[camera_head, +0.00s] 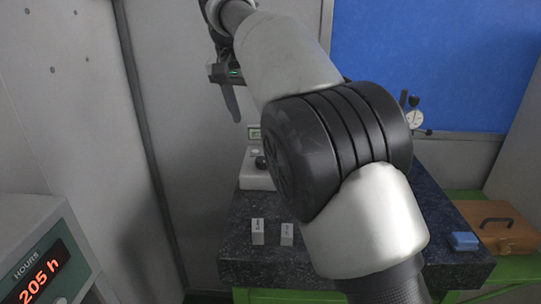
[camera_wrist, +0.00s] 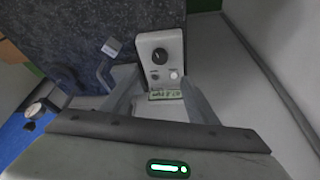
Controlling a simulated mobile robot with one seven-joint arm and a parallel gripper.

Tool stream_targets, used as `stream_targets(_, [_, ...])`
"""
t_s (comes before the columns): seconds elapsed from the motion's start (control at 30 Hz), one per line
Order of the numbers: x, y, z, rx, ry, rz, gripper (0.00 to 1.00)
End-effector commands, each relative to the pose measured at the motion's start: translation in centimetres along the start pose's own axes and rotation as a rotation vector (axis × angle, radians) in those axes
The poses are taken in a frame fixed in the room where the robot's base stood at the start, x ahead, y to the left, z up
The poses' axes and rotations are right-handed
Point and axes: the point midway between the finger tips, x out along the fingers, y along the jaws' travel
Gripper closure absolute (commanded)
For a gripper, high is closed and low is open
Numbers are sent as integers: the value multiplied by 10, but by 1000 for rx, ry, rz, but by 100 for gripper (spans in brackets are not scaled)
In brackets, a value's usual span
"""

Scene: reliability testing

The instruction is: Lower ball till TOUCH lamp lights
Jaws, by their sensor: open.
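A pale instrument box stands on the dark stone plate (camera_wrist: 70,28). In the wrist view the box (camera_wrist: 146,42) carries a black knob (camera_wrist: 160,56), a small green-lit display (camera_wrist: 165,94), a dark round spot and a pale round spot (camera_wrist: 174,74). I cannot read which is the TOUCH lamp or tell whether it is lit. In the head view my gripper (camera_head: 234,116) hangs above and left of the box (camera_head: 255,183). I cannot make out the ball.
Two small white blocks, left (camera_head: 257,231) and right (camera_head: 287,233), stand on the plate's near part. A dial gauge (camera_head: 414,118) stands at the back right, partly behind my arm. A blue box (camera_head: 463,241) and wooden case (camera_head: 497,222) lie right. An hours counter (camera_head: 40,270) is front left.

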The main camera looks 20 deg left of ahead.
Motion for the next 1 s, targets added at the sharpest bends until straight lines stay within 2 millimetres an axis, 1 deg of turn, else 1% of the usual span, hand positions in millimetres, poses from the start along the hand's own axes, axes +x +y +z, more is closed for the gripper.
stream_targets(0.03, [13, 1, 2, 1, -3, 4, 47])
stream_targets(0.2, [50, 2, 2, 1, -4, 4, 47])
stream_targets(0.27, [62, 2, 1, 1, -3, 4, 47])
stream_targets(0.4, [93, 2, 1, 0, -4, 4, 47])
stream_targets(0.6, [131, 2, 1, 0, -4, 2, 47])
stream_targets(0.8, [152, 2, 0, 0, -1, 1, 47])
stream_targets(1.0, [158, 2, 0, 0, -1, 1, 47])
